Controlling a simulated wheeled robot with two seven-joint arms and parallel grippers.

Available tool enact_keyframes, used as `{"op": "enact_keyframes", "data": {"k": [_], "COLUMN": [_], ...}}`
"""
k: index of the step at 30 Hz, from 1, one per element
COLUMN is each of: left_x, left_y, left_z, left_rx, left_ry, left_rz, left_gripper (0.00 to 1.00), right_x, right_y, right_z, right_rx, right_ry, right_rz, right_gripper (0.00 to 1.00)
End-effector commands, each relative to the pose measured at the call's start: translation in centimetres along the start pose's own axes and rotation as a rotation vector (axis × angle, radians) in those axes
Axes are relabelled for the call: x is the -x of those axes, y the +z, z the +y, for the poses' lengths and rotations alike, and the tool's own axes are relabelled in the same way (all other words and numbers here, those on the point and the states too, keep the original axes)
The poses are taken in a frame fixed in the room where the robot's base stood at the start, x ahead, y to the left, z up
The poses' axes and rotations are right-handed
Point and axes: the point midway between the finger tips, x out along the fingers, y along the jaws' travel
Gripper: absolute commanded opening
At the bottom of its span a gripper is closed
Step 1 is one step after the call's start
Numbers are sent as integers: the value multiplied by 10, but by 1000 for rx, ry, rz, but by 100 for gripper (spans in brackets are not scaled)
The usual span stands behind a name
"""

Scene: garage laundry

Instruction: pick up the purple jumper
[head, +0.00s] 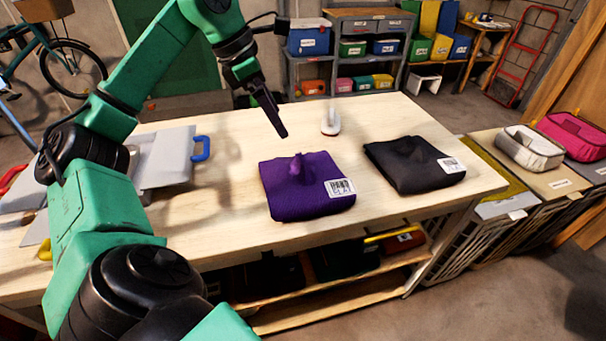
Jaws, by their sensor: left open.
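The purple jumper (290,202) lies folded on the wooden table, with a raised tuft in its middle and a white barcode label at its right side. My left gripper (280,132) hangs above the table, above and behind the jumper in the head view, apart from it. It is open and nothing shows between its fingers. My right gripper is not in view.
A folded black garment (400,176) with a label lies right of the jumper. A white iron-like object (331,122) stands behind. Grey boards with a blue handle (201,148) lie at left. Bins with baskets (530,150) stand beyond the table's right edge.

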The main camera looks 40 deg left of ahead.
Motion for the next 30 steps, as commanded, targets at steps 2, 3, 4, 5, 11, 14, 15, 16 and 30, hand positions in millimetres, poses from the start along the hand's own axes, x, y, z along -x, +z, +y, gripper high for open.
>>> {"op": "enact_keyframes", "data": {"k": [2,3,4,5,11,14,15,16,30], "left_x": [-25,-37,-45,-52,-81,-93,-100,-106,-132], "left_y": [-2,-2,-2,-2,0,1,1,1,2], "left_z": [-1,-1,-1,-1,-1,-2,-2,-2,-2], "left_rx": [-1,-1,-1,-1,0,-1,-1,-1,0], "left_ry": [-5,-6,-6,-5,-3,-5,-5,-6,-2], "left_rz": [2,3,3,2,0,0,1,1,-1], "left_gripper": [100,100,100,100,100,100,100,100,54], "right_x": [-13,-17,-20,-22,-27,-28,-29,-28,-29], "right_y": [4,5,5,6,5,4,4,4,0], "right_z": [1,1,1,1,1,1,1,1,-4], "right_rx": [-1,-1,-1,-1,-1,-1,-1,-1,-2], "right_ry": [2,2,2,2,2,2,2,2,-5], "right_rz": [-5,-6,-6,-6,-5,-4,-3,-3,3], "right_gripper": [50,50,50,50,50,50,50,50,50]}}
